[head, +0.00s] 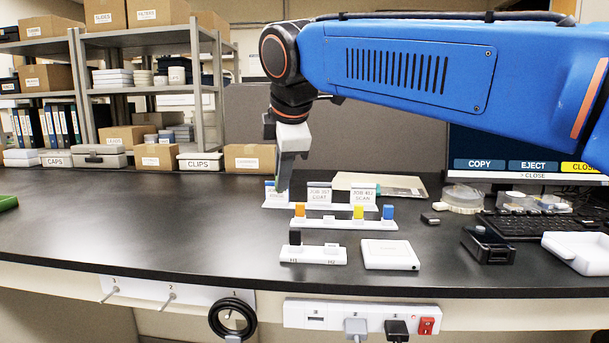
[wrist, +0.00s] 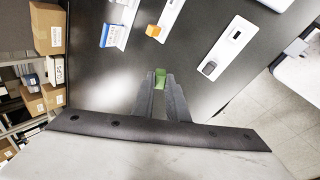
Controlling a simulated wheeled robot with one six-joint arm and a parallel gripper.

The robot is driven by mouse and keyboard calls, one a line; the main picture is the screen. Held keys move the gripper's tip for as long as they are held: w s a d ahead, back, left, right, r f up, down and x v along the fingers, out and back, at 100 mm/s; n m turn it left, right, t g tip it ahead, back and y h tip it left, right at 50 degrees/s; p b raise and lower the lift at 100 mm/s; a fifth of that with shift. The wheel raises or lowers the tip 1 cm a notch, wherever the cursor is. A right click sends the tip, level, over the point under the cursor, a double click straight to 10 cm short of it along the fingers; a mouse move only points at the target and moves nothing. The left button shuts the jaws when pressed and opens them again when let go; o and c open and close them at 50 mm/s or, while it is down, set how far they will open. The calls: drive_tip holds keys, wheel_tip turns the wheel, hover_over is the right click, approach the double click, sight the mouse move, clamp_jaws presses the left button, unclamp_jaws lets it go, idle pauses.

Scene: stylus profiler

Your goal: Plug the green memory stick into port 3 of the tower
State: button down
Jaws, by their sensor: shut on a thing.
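The green memory stick (wrist: 160,76) is held between my two fingertips in the wrist view, above the dark bench. My gripper (head: 283,188) is shut on it and points down near the left end of the back card rack in the head view; it also shows in the wrist view (wrist: 160,88). The stick is hidden or too small to make out in the head view.
A white rack (head: 342,222) holds orange, yellow and blue pieces. A smaller holder (head: 322,255) marked H1 and H2 has a black piece at H1. A white flat box (head: 390,254) lies beside it. A monitor (head: 530,150) stands right. The bench's left is mostly clear.

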drive_tip(key=w+a+n+t+y, duration=0.3)
drive_tip(key=a+n+t+y, duration=0.2)
drive_tip(key=a+y, duration=0.6)
drive_tip(key=a+n, duration=0.1)
drive_tip(key=a, duration=0.2)
drive_tip(key=shift+w+a+f, duration=0.15)
drive_tip(key=shift+w, duration=0.05)
idle(0.3)
